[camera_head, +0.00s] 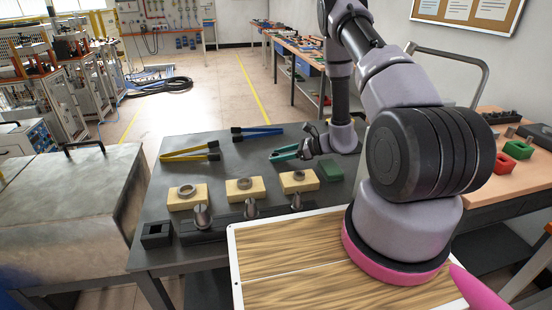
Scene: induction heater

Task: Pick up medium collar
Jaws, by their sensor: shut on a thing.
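Three grey metal collars sit on pale yellow blocks: the left collar (187,190), the middle collar (244,183) and the right collar (298,176). The middle one is probably the medium collar; their sizes are hard to compare. My gripper (309,142) is at the far right of the dark table (207,262), beyond the right collar. It is shut at the end of the teal tongs (284,154), whose tips point left. The jaws are small and partly hidden, and I cannot tell whether the tongs touch the table. My gripper is apart from all the collars.
Yellow tongs (190,154) and blue tongs (258,132) lie behind the blocks. A dark rack with metal cylinders (250,208) stands in front of them. A green block (330,170) and a black square holder (157,235) flank the row. A grey metal cabinet (70,190) stands left.

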